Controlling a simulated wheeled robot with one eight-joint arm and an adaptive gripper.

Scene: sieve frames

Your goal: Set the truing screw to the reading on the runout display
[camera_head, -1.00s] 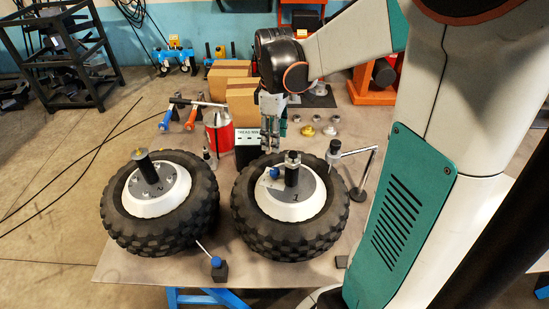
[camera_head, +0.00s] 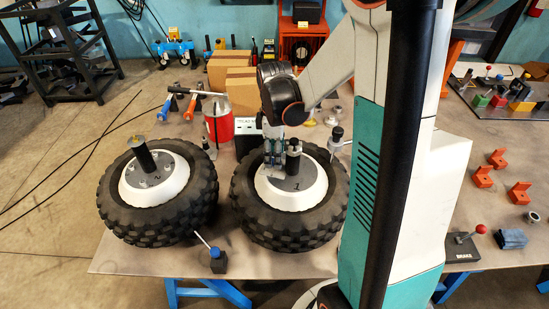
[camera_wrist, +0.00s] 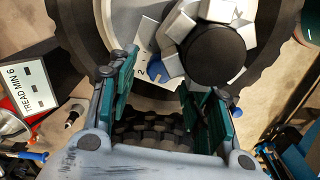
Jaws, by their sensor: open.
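The wheel marked 1 (camera_head: 242,205) lies flat on the table with a black post (camera_head: 292,160) at its hub. My gripper (camera_head: 272,158) is low over the hub's far left side. In the wrist view my gripper (camera_wrist: 160,95) is open, its teal-padded fingers apart with nothing between them. A blue knob (camera_wrist: 153,76), which seems to be the truing screw, shows just beyond the fingertips, partly hidden behind the metal nut and black post (camera_wrist: 218,57). A white plate (camera_wrist: 146,50) beside it bears a 2. I cannot make out a runout display reading.
The wheel marked 2 (camera_head: 115,210) lies to the left. A box with a tread sign (camera_head: 246,127) stands behind, also in the wrist view (camera_wrist: 33,85). A red can (camera_head: 216,122), cartons (camera_head: 230,67) and a blue-knobbed lever (camera_head: 216,252) are near. The table's front edge is close.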

